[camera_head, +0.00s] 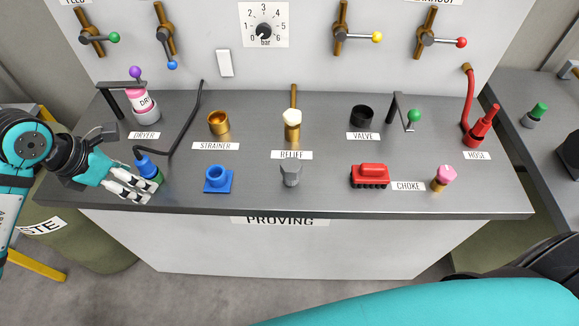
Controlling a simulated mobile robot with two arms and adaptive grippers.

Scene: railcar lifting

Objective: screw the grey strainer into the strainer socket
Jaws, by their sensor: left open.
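The grey strainer (291,174) appears to be the small grey piece standing upright near the bench's front edge, in front of the RELIEF label. The strainer socket (218,123) is the open brass cup behind the STRAINER label, with nothing seen in it. My left gripper (148,190) is open at the left front of the bench, well to the left of the grey strainer. It is close beside a blue and green fitting (149,168) on a black hose; whether they touch I cannot tell. My right gripper is not in view.
A blue square fitting (218,180) stands between my left gripper and the grey strainer. A white-topped brass relief fitting (292,124) stands behind the strainer. A red block (370,176) and pink-topped piece (444,178) are to the right. Clear bench surrounds the strainer.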

